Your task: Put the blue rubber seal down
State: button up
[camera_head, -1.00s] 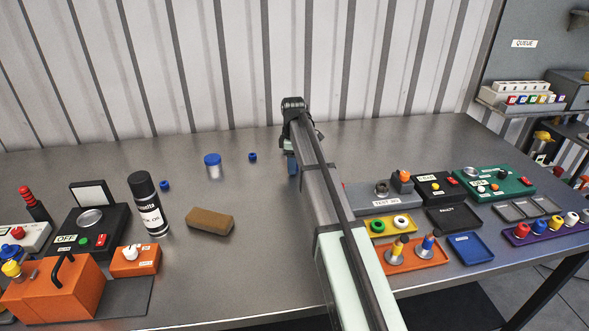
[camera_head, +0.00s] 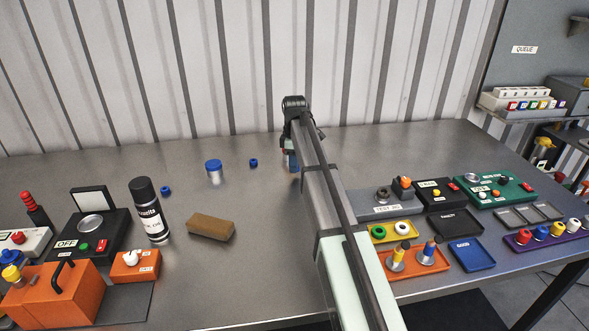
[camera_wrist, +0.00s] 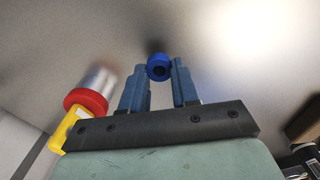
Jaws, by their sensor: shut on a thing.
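The blue rubber seal (camera_wrist: 158,67) is a small blue ring with a dark hole. In the wrist view it sits between the fingertips of my gripper (camera_wrist: 159,75), which is shut on it. A dark shadow on the table lies right by the seal, so it looks close to the surface; whether it touches I cannot tell. In the head view my gripper (camera_head: 292,160) is at the back middle of the table, largely behind my arm, and the held seal is hidden. Two other small blue rings, one left (camera_head: 165,191) and one nearer the middle (camera_head: 253,162), stand on the table.
A blue-lidded jar (camera_head: 214,172), a brown block (camera_head: 211,227) and a black spray can (camera_head: 148,210) stand left. A red-ringed metal cylinder (camera_wrist: 87,93) is beside my gripper. Trays, including a blue one (camera_head: 471,253), lie right. The table's back middle is mostly clear.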

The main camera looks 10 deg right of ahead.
notch_tip(320, 180, up, 7)
jog(key=shift+f, duration=0.15)
jog(key=w+a+r+n, duration=0.1)
jog(key=a+r+n, duration=0.1)
jog(key=a, duration=1)
jog(key=w+a+r+n, duration=0.1)
jog(key=a, duration=1)
jog(key=r+m, duration=0.1)
jog(key=m, duration=0.1)
send_over(213, 165)
jog(key=shift+w+a+f, duration=0.1)
jog(key=shift+w+f, duration=0.05)
jog(key=shift+f, duration=4.25)
jog(key=shift+f, duration=0.15)
jog(key=o, duration=1)
